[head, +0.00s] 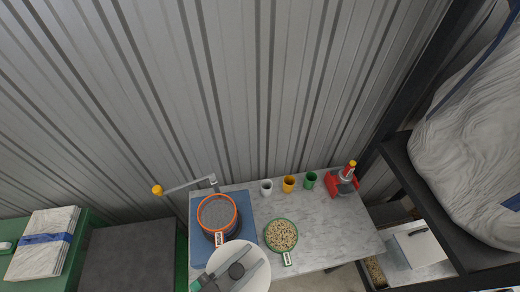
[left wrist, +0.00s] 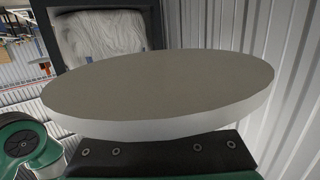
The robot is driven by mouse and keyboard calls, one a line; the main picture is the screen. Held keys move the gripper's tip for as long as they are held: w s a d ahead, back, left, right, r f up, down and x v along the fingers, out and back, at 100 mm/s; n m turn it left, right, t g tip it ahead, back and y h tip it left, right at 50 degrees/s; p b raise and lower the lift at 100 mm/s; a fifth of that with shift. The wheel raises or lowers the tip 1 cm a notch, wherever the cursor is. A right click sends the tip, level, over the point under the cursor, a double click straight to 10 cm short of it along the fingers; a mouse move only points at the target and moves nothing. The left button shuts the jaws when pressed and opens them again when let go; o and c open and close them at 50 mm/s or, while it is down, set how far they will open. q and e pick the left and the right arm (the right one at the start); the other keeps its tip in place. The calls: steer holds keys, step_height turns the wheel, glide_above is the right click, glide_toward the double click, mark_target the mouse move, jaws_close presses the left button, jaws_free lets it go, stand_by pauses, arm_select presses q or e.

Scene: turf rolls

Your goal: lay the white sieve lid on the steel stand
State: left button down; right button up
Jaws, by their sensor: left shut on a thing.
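In the left wrist view the lid (left wrist: 160,90) fills the middle as a broad disc with a pale rim, hiding the fingertips. My right gripper is in neither view.
An orange-rimmed sieve (head: 217,212) sits on the blue mat (head: 247,201). A green-rimmed sieve of grains (head: 281,235) is right of it. The table's right part (head: 345,228) is clear.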

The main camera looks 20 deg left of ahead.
mark_target(234, 249)
arm_select(q)
steer(key=shift+a, duration=0.1)
steer(key=a+f+y, duration=0.1)
steer(key=f, duration=0.1)
steer(key=w+a+f+n+y, duration=0.1)
steer(key=a+f, duration=0.1)
steer(key=w+a+f+n+y, duration=0.1)
steer(key=a+f, duration=0.1)
steer(key=shift+w+f+t, duration=0.1)
steer(key=shift+t, duration=0.3)
steer(key=a+f+n+y, duration=0.2)
steer(key=a+f+y, duration=0.1)
steer(key=a+f, duration=0.3)
steer(key=shift+f+n, duration=0.2)
steer(key=shift+n, duration=0.1)
